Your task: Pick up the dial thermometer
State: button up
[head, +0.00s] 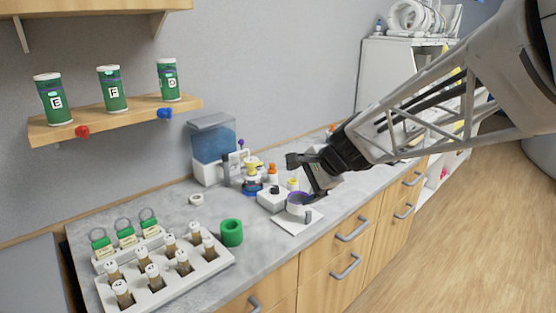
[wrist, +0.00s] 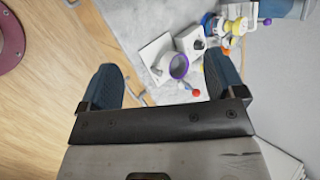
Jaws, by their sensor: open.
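I cannot surely pick out the dial thermometer. My gripper (head: 306,178) is open above the counter, over a white cup with a purple rim (head: 297,200). In the wrist view my gripper (wrist: 163,72) has its two fingers spread wide with nothing held between them.
A rack of brown-filled vials (head: 165,278) and a green cup (head: 232,233) stand at the front left. A blue-tanked machine (head: 213,145) stands by the wall. A shelf (head: 110,122) carries several green canisters. Bare counter lies around the green cup.

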jog(key=w+a+f+m+t+y, duration=0.15)
jog(key=w+a+m, duration=0.25)
jog(key=w, duration=0.4)
jog(key=w+a+f+m+t+y, duration=0.1)
jog(key=w+a+f+m, duration=0.15)
jog(key=w, duration=0.55)
jog(key=m+t, duration=0.3)
jog(key=m, duration=0.7)
send_near(255, 163)
jog(key=x, duration=0.5)
jog(key=shift+w+a, duration=0.1)
jog(key=shift+w, duration=0.05)
jog(key=shift+x, duration=1.3)
jog(key=shift+f, duration=0.15)
jog(key=shift+x, duration=2.55)
jog(key=shift+w+f, duration=0.1)
jog(key=shift+c, duration=0.5)
jog(key=c, duration=1.1)
